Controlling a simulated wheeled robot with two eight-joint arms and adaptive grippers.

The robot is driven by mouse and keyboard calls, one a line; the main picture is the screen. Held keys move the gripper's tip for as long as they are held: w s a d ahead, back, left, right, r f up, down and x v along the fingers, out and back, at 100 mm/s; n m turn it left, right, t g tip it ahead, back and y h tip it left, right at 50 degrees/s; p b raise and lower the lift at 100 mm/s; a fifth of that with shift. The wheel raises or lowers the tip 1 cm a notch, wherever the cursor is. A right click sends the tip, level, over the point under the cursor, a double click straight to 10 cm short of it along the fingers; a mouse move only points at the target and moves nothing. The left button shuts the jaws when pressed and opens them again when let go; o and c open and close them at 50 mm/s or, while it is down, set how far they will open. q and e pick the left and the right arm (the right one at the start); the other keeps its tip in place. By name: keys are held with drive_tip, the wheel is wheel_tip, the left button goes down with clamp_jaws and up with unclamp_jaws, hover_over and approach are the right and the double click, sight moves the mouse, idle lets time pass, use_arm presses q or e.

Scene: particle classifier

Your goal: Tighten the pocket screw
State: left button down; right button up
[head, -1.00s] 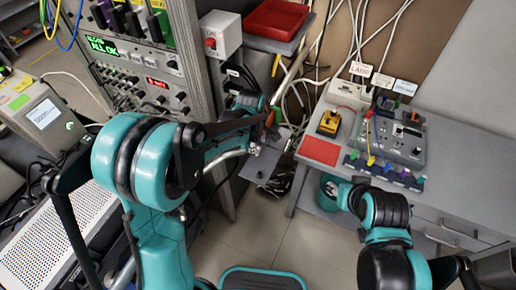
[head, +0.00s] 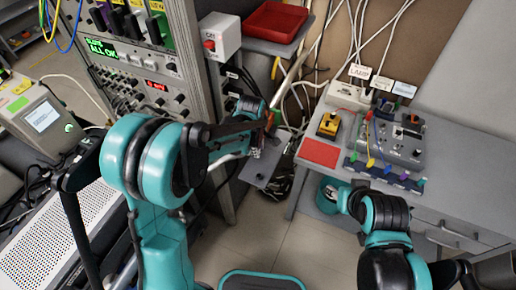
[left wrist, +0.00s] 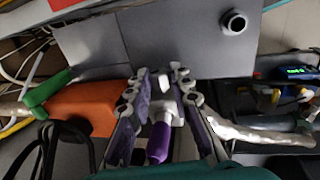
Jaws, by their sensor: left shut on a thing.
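My left gripper (head: 257,142) reaches in beside the instrument rack, over a grey metal plate (head: 264,172). In the left wrist view the gripper (left wrist: 168,82) has its purple-padded fingers closed around a small white piece (left wrist: 164,108) with a purple shaft (left wrist: 159,143). Whether this piece is the pocket screw I cannot tell. The fingertips are close to the edge of the grey plate (left wrist: 175,35), which carries a round dark-ringed knob or socket (left wrist: 234,22). My right gripper is not clearly visible; only its arm shows at the lower right.
An orange block (left wrist: 85,106) with a green part is left of the fingers. The rack (head: 160,75) stands left of the plate. A desk (head: 455,165) with a red mat (head: 319,152) and control box (head: 398,138) is at right. Cables hang behind.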

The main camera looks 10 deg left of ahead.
use_arm(q)
drive_tip(key=shift+w+g, duration=0.1)
drive_tip(key=shift+g, duration=0.2)
drive_tip(key=g, duration=0.1)
drive_tip(key=g+y, duration=0.1)
drive_tip(key=shift+w+d+g, duration=0.1)
drive_tip(key=shift+w+g, duration=0.2)
drive_tip(key=shift+w+d+f+g+y+b, duration=0.15)
drive_tip(key=shift+g+y+b, duration=0.1)
drive_tip(key=shift+g, duration=0.6)
drive_tip(key=shift+w+a+g+y+b, duration=0.1)
drive_tip(key=shift+g+y, duration=0.15)
drive_tip(key=shift+g, duration=0.6)
drive_tip(key=c, duration=1.4)
unclamp_jaws()
drive_tip(key=shift+o, duration=0.2)
wheel_tip(320, 180, up, 10)
